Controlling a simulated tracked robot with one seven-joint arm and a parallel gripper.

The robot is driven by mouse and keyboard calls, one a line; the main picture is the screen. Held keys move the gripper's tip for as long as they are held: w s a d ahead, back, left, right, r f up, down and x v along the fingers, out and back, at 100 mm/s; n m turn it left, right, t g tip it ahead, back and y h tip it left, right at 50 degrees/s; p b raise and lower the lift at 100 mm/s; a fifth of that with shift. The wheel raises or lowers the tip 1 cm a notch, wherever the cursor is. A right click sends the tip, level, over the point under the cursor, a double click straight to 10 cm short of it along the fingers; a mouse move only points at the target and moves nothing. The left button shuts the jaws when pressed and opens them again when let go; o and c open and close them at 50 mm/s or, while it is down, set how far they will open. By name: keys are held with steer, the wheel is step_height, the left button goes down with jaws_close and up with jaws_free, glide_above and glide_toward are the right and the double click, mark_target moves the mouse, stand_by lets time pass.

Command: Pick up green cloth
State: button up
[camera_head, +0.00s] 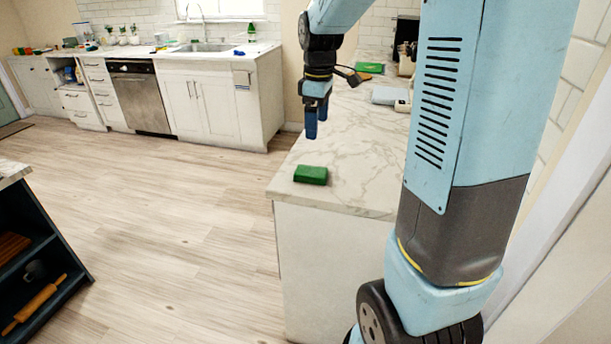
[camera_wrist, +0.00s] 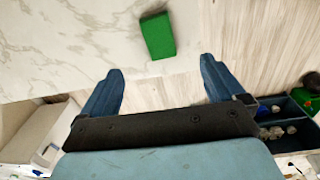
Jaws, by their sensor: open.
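A green block-like cloth (camera_head: 311,175) lies on the near left corner of the white marble counter (camera_head: 352,188). In the wrist view the green cloth (camera_wrist: 158,36) lies near the counter's edge, beyond the fingertips and a little left of the middle between them. My gripper (camera_head: 317,126) hangs above the counter, pointing down, behind and above the cloth in the head view. In the wrist view its two blue fingers (camera_wrist: 160,72) are spread wide apart with nothing between them. The gripper and the cloth are apart.
Farther back on the counter are another green item (camera_head: 368,67) and a pale flat object (camera_head: 388,95). A dark shelf unit with a rolling pin (camera_head: 38,300) stands at the lower left. Wooden floor (camera_head: 170,220) lies open left of the counter. A sink counter (camera_head: 205,50) stands behind.

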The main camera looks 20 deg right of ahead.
steer(key=w+f, duration=0.2)
steer(key=n, duration=0.1)
glide_above(313, 170)
step_height(313, 170, down, 8)
steer(key=shift+w+d+f, duration=0.1)
steer(key=shift+d+f, duration=0.05)
steer(key=shift+f, duration=0.1)
steer(key=shift+a+f, duration=0.2)
steer(key=shift+f, duration=2.5)
steer(key=shift+c, duration=0.4)
steer(key=c, duration=1.1)
